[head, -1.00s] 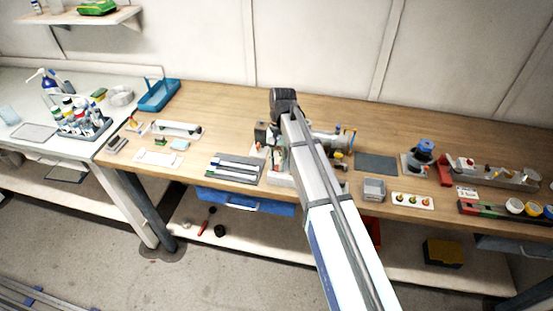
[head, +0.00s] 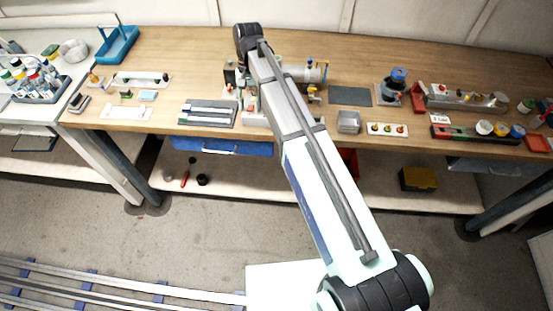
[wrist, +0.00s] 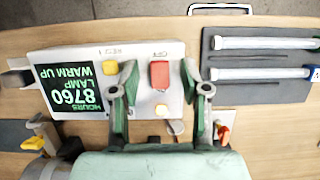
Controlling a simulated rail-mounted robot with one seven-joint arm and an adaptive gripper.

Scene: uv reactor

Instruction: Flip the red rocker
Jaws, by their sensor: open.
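The red rocker (wrist: 159,74) sits on a pale control panel (wrist: 82,55) in the wrist view. My gripper (wrist: 159,70) is open. Its two fingers stand apart on either side of the rocker, with visible gaps to it. I cannot tell whether the tips touch the panel. In the head view my arm covers most of the panel and the gripper.
A dark grey tray (wrist: 260,88) with white tubes lies right of the panel in the wrist view. A small board with red and yellow parts (wrist: 223,132) is near the right finger. In the head view a dark mat (head: 350,96) and a grey box (head: 348,121) lie right of my arm.

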